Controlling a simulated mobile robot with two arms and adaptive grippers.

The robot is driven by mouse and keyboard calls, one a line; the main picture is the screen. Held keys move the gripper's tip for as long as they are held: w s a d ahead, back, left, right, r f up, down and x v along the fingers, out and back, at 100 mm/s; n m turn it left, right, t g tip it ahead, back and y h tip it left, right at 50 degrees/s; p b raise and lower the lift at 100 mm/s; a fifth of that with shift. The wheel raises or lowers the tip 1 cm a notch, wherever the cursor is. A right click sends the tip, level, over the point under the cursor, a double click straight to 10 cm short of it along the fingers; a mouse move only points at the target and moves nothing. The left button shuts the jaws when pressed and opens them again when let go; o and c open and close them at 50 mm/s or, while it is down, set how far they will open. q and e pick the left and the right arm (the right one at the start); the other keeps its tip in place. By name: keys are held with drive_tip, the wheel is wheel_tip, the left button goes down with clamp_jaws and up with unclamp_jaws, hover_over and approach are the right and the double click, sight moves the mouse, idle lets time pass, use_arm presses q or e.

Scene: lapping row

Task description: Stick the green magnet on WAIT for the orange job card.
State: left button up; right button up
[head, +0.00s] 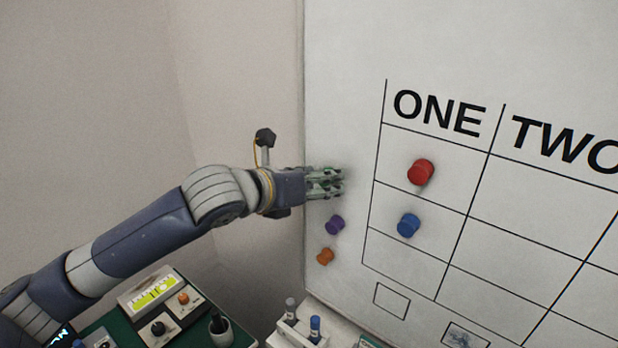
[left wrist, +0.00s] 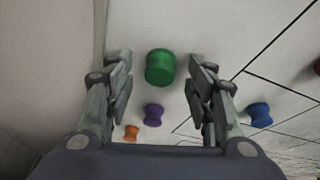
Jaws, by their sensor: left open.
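The green magnet (left wrist: 160,67) is a spool-shaped knob on the whiteboard (head: 345,120). In the left wrist view it sits between the two open fingers of my left gripper (left wrist: 160,85), with a gap on each side. In the head view my left gripper (head: 338,182) is at the board's left margin and mostly hides the green magnet. The purple magnet (head: 334,224) and the orange magnet (head: 326,256) are below it. The heading ONE (head: 440,113) and part of TWO (head: 565,145) show. No WAIT label or orange job card is visible. My right gripper is not in view.
A red magnet (head: 421,172) and a blue magnet (head: 408,225) are in column ONE. Below the board's left side stand a rack with small bottles (head: 315,328), a dark cup (head: 220,328) and a boxed device (head: 160,305) on a green surface. Column TWO's visible cells are bare.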

use_arm(q)
drive_tip(key=c, duration=1.1)
drive_tip(key=shift+s+a, duration=0.15)
drive_tip(key=shift+s+a, duration=0.75)
drive_tip(key=shift+s, duration=0.3)
drive_tip(key=shift+s+p, duration=0.1)
drive_tip(key=shift+p, duration=0.25)
drive_tip(key=shift+s+a+p, duration=0.35)
drive_tip(key=shift+s+a, duration=0.55)
drive_tip(key=shift+s, duration=0.3)
drive_tip(key=shift+s+a+p, duration=0.35)
drive_tip(key=shift+s+a, duration=0.55)
drive_tip(key=shift+s, duration=0.25)
drive_tip(key=shift+d, duration=0.1)
